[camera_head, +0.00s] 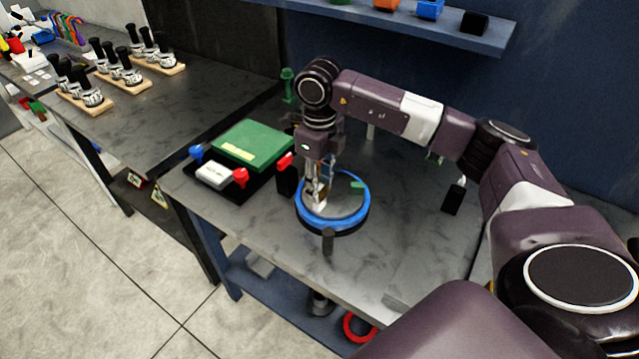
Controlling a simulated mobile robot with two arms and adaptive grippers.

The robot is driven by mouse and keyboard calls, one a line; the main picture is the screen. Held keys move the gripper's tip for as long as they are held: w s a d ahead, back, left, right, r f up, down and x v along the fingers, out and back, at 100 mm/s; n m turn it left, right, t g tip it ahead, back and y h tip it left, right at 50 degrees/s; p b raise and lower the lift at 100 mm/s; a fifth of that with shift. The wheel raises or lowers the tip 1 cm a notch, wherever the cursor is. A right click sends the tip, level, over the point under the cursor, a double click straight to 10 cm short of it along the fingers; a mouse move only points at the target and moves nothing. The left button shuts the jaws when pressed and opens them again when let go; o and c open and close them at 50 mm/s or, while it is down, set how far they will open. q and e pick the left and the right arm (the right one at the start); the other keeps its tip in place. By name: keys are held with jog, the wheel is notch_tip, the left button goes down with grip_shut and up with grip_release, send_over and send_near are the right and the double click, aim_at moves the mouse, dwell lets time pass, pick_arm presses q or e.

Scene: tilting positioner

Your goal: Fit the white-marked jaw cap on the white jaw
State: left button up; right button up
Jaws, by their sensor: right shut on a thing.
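The tilting positioner shows as a round grey plate with a blue rim (361,212) on the grey table. A green jaw (357,185) stands at the right of its plate. My right gripper (317,194) points down over the left part of the plate. It is shut on a small pale piece, which seems to be the white-marked jaw cap; its marking is too small to read. The fingers and the piece hide the white jaw, and I cannot tell whether the two touch. My left gripper is out of view.
Left of the positioner are a green box (262,139), a white block (213,175), and blue (197,152) and red (240,178) pieces on a black base. A dark post (328,240) stands in front. The table's right front is mostly clear.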

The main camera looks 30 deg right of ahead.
aim_at(320, 187)
jog(key=shift+f+b, duration=0.9)
jog(key=shift+f, duration=0.4)
jog(key=o, duration=1.3)
jog(key=shift+r, duration=0.15)
jog(key=shift+o, duration=0.6)
jog(key=o, duration=0.4)
jog(key=shift+r, duration=0.1)
jog(key=shift+r+p, duration=2.25)
jog(key=shift+r, duration=1.2)
jog(key=shift+f, duration=0.1)
